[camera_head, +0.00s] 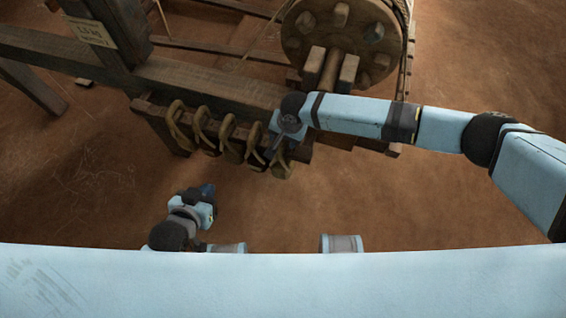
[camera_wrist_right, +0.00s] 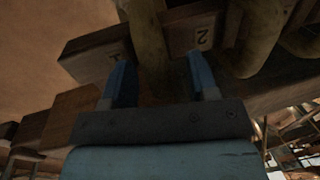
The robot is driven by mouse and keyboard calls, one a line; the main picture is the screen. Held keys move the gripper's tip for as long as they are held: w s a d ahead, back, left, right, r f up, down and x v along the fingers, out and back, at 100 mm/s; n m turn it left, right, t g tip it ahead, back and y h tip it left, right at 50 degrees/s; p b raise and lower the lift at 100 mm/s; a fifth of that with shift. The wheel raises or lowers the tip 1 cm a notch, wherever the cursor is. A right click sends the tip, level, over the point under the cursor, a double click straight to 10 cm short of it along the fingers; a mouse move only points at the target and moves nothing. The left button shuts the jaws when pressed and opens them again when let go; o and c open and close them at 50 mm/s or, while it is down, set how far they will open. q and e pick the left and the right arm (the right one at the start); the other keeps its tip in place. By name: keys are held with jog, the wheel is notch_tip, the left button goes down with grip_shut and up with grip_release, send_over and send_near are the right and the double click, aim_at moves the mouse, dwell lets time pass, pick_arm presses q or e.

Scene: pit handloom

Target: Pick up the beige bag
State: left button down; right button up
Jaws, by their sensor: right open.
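Several beige-olive hanging things (camera_head: 230,138), with strap-like loops, hang in a row from the wooden rail in the head view. I cannot tell which one is the beige bag. My right gripper (camera_head: 274,152) is at the right end of this row. In the right wrist view, its two blue fingers (camera_wrist_right: 158,66) are apart. A beige strap-like length (camera_wrist_right: 146,40) runs down between them, and I cannot tell whether they touch it. My left gripper (camera_head: 208,190) is low, in front of the row and apart from it; its jaws are too small to read.
Wooden blocks marked 1 (camera_wrist_right: 98,54) and 2 (camera_wrist_right: 192,30) sit beside the strap. More beige lengths (camera_wrist_right: 262,35) are close on the right. The loom's beam (camera_head: 200,80) and round wooden wheel (camera_head: 342,35) stand behind. Bare brown floor (camera_head: 320,200) lies in front.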

grip_shut()
dwell(1.3)
jog(key=shift+a+r, duration=0.1)
jog(key=shift+r, duration=0.1)
